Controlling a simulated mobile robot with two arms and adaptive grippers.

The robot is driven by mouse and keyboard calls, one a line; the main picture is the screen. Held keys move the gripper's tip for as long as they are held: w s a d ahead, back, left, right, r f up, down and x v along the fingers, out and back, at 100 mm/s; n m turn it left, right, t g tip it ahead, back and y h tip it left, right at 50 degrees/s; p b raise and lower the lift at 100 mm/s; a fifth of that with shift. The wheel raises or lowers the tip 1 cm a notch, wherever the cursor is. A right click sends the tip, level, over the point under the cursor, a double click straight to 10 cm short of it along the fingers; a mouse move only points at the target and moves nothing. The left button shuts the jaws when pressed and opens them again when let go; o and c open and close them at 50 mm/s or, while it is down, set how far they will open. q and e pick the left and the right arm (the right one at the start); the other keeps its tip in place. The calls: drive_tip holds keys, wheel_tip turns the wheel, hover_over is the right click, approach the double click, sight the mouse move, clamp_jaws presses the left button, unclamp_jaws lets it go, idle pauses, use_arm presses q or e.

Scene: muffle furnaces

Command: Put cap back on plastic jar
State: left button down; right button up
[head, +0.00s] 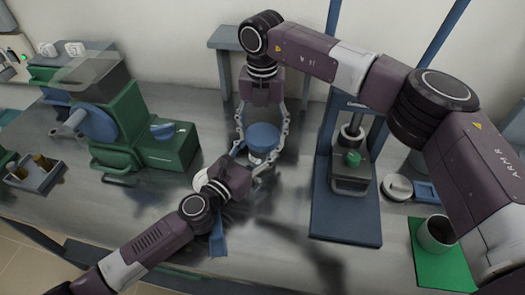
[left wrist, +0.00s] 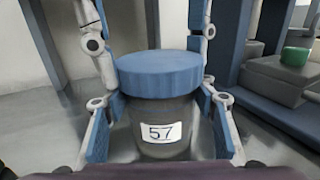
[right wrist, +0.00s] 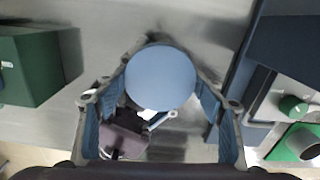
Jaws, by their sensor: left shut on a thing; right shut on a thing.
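The plastic jar (head: 257,159) stands upright on the metal table. In the left wrist view the grey jar (left wrist: 160,110) carries a white label reading 57. The round blue cap (head: 264,136) lies level across its top, with no gap visible; whether it is threaded cannot be told. It also shows in the left wrist view (left wrist: 160,74) and from above in the right wrist view (right wrist: 160,78). My left gripper (left wrist: 164,130) is shut on the jar's body from the front. My right gripper (right wrist: 160,95) comes down from above, its fingers shut on the cap's sides.
A blue-based press (head: 345,215) with a green knob stands right of the jar. A green machine (head: 150,150) stands to the left. A grey tray (head: 35,175) lies at far left. A cup (head: 436,234) stands on a green mat (head: 440,272) at right. The table front is mostly clear.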

drive_tip(key=shift+m, duration=0.4)
drive_tip(key=o, duration=1.4)
drive_tip(key=shift+c, duration=0.2)
wheel_tip(320, 180, up, 12)
use_arm(q)
drive_tip(key=c, duration=0.7)
unclamp_jaws()
drive_tip(key=shift+c, duration=0.2)
